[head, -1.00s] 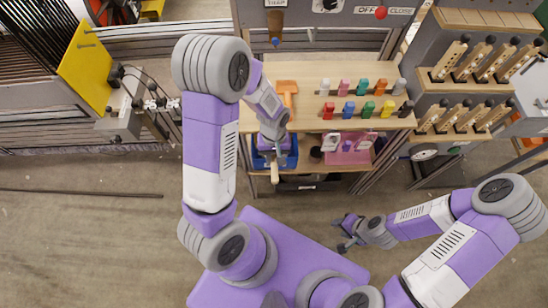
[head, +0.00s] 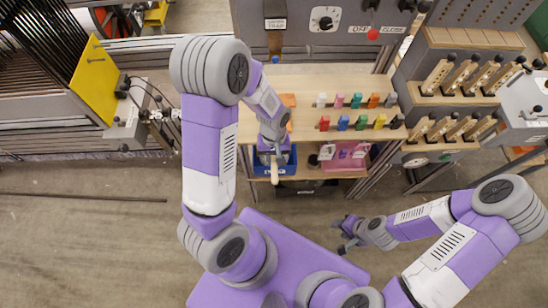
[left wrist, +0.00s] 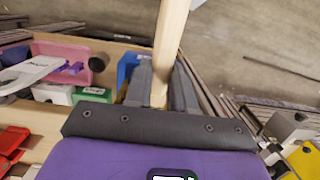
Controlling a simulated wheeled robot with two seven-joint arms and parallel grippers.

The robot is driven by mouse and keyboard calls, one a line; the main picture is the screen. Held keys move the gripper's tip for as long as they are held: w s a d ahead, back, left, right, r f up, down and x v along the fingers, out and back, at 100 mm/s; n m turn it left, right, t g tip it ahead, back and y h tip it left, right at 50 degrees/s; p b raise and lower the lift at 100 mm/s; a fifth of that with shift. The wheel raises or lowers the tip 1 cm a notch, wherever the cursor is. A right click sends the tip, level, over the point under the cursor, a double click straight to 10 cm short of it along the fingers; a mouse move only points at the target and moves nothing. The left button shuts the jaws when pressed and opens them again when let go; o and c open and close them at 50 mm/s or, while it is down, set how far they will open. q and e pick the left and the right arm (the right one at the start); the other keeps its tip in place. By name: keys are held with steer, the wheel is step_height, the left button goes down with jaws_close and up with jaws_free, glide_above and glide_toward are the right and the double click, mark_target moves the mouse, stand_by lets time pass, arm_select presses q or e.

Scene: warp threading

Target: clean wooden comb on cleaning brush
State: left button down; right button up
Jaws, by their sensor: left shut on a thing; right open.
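My left gripper (head: 274,150) is over the front edge of the wooden bench. It is shut on a pale wooden bar, which I take to be the wooden comb (head: 275,173). In the left wrist view the wooden comb (left wrist: 169,40) runs up between the two grey fingers (left wrist: 160,92); any teeth are not visible. My right gripper (head: 341,235) is open and empty, low above the floor. I cannot identify the cleaning brush for certain. An orange piece (head: 288,100) lies on the bench, largely hidden by my left arm.
A blue bin (head: 262,170) sits below my left gripper, beside a pink tray (head: 345,163). Several coloured blocks (head: 361,122) stand in rows on the bench. Wooden-handled tools (head: 438,76) fill racks at right. A yellow panel (head: 92,62) stands at left. The middle floor is clear.

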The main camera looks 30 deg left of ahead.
stand_by(0.3)
arm_select(q)
steer(key=f+b, duration=0.2)
steer(key=f, duration=0.1)
steer(key=f+b, duration=0.3)
steer(key=shift+w+a, duration=0.15)
steer(key=shift+w, duration=0.05)
step_height(320, 180, down, 4)
steer(key=b, duration=0.2)
steer(key=shift+r+b, duration=0.1)
steer(key=shift+b, duration=0.25)
step_height(320, 180, up, 5)
steer(key=p, duration=0.4)
steer(key=shift+w+f, duration=0.1)
steer(key=shift+f, duration=0.1)
steer(key=r+p, duration=0.5)
steer(key=shift+s+r+p, duration=0.3)
steer(key=shift+s, duration=0.05)
steer(key=shift+f, duration=0.1)
